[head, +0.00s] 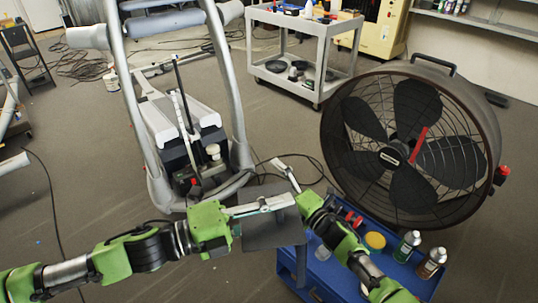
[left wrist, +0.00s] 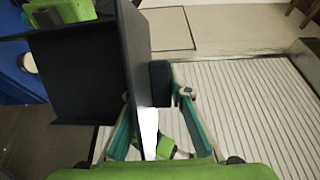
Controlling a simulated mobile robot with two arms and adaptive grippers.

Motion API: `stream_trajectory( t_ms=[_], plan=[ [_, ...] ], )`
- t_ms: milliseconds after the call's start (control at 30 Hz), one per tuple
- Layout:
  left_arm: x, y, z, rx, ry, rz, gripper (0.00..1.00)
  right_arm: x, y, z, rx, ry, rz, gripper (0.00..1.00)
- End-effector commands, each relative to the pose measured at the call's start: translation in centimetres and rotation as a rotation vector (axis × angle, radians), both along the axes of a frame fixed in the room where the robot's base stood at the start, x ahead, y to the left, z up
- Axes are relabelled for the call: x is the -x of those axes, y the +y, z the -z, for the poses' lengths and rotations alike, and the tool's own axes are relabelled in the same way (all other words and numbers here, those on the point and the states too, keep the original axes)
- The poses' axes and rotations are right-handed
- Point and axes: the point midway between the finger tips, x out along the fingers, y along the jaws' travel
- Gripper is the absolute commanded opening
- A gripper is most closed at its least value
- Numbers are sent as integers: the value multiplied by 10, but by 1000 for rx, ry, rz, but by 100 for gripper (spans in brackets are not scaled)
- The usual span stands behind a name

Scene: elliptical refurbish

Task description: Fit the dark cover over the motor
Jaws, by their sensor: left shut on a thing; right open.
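The dark cover (head: 272,232) is a flat, dark panel with a bent side. My left gripper (head: 282,202) is shut on its upper edge and holds it in front of the elliptical machine. In the left wrist view the cover (left wrist: 85,75) fills the left of the picture, with its edge between the fingers (left wrist: 158,100). My right gripper (head: 287,174) is open and empty, just above and behind the cover. The elliptical's base (head: 190,145) stands beyond, with its front housing open and parts showing inside. I cannot clearly make out the motor there.
A blue cart (head: 318,272) with bottles and a yellow-lidded jar stands at the lower right, close to my right arm. A large drum fan (head: 410,145) is behind it. A grey cart (head: 300,50) is at the back. Cables lie on the floor.

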Motion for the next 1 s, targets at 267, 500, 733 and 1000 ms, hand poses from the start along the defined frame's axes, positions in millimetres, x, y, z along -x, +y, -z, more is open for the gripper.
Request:
stream_trajectory(
  t_ms=[267, 500, 733, 1000],
  plan=[
    [0, 0, -2, 2, -2, 1, 0, 18, 74, -153, 187, -569, -260, 100],
    [0, 0, -2, 2, -2, 1, 0, 91, 133, -257, 370, -1175, -534, 100],
    [0, 0, -2, 2, -2, 1, 0, 176, 157, -291, 528, -1734, -859, 100],
    [0, 0, -2, 2, -2, 1, 0, 235, 128, -277, 688, -2264, -1356, 100]
  ],
)
